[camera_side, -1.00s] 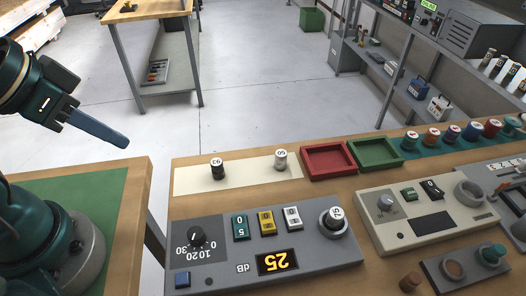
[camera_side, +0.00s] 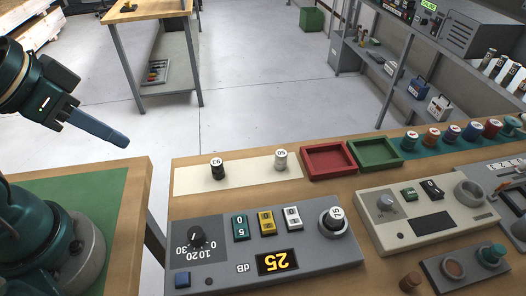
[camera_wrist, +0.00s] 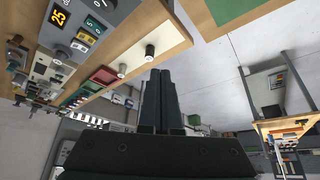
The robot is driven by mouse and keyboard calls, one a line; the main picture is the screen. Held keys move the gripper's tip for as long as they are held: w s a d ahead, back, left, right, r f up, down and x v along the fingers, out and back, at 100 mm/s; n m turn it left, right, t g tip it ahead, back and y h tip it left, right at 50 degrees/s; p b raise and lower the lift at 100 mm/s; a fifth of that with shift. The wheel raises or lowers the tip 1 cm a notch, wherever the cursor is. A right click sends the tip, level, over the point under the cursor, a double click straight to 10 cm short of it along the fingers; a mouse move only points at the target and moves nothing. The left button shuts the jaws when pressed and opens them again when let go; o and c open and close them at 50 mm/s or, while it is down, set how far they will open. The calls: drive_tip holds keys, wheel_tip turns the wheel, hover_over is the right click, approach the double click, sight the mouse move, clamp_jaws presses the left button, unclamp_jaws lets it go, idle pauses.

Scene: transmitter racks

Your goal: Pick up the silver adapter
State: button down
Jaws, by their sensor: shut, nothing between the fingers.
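A silver adapter (camera_side: 280,160) with a white top marked 50 stands upright on the cream strip (camera_side: 245,178) at the back of the bench. A black adapter (camera_side: 217,168) marked 93 stands to its left on the same strip. In the wrist view the silver adapter (camera_wrist: 122,70) and the black one (camera_wrist: 150,52) show above and left of the fingers. My gripper (camera_side: 122,142) is shut and empty, in the air to the left of the bench and well apart from both adapters. In the wrist view its fingers (camera_wrist: 161,74) lie together.
A grey attenuator box (camera_side: 262,240) with a display of 25 stands in front of the strip. Red (camera_side: 328,161) and green (camera_side: 374,153) trays lie to the right of the silver adapter. A gap separates my green-topped table (camera_side: 115,195) from the bench.

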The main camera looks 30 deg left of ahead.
idle(0.3)
drive_tip(key=c, duration=0.5)
unclamp_jaws()
